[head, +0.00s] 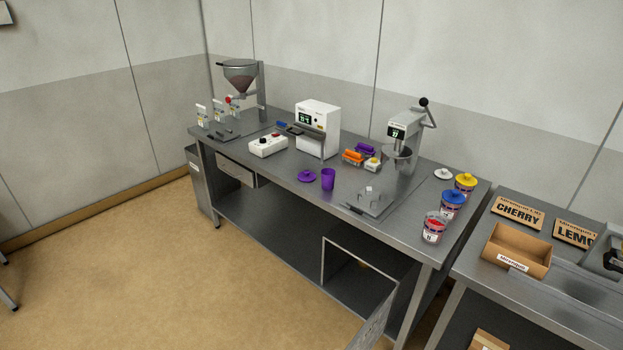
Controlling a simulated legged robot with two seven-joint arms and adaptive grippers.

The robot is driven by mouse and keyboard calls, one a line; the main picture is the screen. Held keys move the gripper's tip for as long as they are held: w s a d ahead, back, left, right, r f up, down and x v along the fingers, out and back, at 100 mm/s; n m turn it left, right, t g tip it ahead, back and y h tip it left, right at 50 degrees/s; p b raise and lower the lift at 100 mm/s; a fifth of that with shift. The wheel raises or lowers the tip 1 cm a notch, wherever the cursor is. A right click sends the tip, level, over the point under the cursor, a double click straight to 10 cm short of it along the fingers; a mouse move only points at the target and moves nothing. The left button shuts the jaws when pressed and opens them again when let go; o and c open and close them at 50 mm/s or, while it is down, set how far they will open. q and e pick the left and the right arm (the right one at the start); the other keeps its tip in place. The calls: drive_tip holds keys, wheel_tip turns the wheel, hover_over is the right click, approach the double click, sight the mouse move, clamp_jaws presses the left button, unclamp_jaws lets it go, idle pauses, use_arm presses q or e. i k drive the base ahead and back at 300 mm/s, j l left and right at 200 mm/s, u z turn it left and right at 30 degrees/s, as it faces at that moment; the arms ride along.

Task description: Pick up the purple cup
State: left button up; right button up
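The purple cup (328,179) stands upright near the front edge of the metal workbench (275,183), around the middle of its length. A purple lid with a knob (307,176) lies just left of the cup, apart from it. Neither of my grippers shows in the head view, so nothing of mine is seen near the cup.
A white machine (317,128) stands behind the cup. Orange and purple trays (354,157) and a press (405,140) are to the right. A cabinet door (375,320) hangs open below the bench. The floor in front is clear.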

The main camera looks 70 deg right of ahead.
sight(328, 175)
drive_tip(key=i+l+z, duration=0.1)
drive_tip(key=i+z, duration=0.6)
drive_tip(key=z, duration=0.2)
drive_tip(key=i+j+z, duration=0.15)
drive_tip(key=i+z, duration=0.25)
